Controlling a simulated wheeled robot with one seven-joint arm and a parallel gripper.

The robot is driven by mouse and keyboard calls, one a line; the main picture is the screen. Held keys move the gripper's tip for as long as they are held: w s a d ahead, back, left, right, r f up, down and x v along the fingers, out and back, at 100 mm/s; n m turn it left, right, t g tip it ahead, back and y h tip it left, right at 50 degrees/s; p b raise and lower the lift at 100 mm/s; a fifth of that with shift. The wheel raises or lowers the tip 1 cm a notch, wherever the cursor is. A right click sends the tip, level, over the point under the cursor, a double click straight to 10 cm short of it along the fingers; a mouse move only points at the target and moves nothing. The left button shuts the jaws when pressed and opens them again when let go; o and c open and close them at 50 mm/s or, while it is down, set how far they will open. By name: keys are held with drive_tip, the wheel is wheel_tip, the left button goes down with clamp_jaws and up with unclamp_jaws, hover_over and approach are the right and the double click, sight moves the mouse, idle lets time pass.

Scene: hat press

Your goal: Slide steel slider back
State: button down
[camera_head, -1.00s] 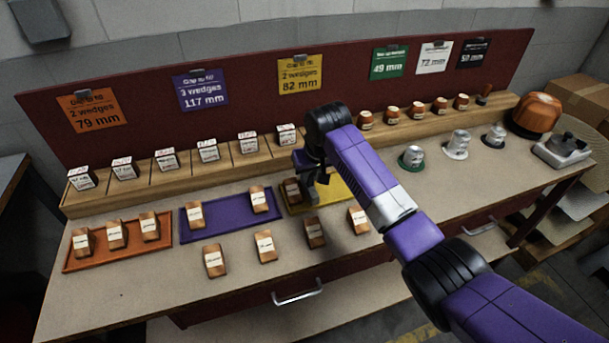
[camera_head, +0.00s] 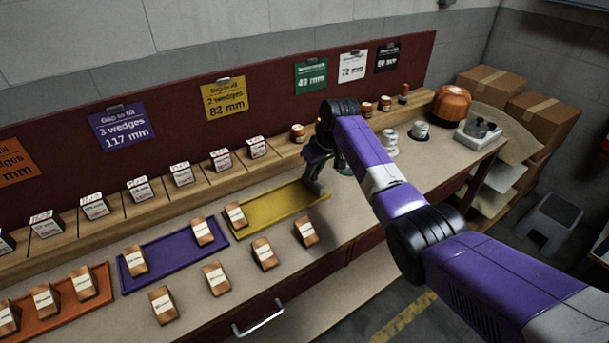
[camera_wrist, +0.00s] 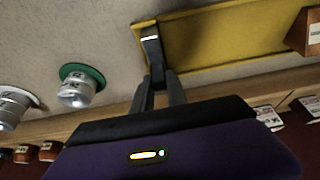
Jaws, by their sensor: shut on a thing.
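The yellow tray (camera_head: 275,214) lies on the bench, and its right end is under my gripper (camera_head: 316,170). The steel slider (camera_head: 316,187) stands at that right end as a small grey upright piece. My gripper is shut on it, and the fingers partly hide it. In the wrist view, the narrow fingers (camera_wrist: 155,65) meet on the dark top of the slider (camera_wrist: 150,34) at the end of the yellow tray (camera_wrist: 220,38). A wooden wedge (camera_head: 236,216) sits at the tray's left end, apart from the slider, with bare yellow floor between them.
A purple tray (camera_head: 165,263) and an orange tray (camera_head: 70,305) lie to the left. Loose wedges (camera_head: 265,254) stand in front. Labelled boxes (camera_head: 181,174) line the back ledge. A green-based metal piece (camera_wrist: 77,88) stands close beside my gripper.

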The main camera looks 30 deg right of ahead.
sight(321, 184)
drive_tip(key=shift+d+r, duration=0.1)
drive_tip(key=shift+d, duration=0.2)
drive_tip(key=c, duration=1.3)
unclamp_jaws()
drive_tip(key=shift+d, duration=0.1)
drive_tip(key=shift+r, duration=0.1)
drive_tip(key=v, duration=0.7)
drive_tip(key=shift+s+r, duration=0.15)
drive_tip(key=shift+r, duration=0.05)
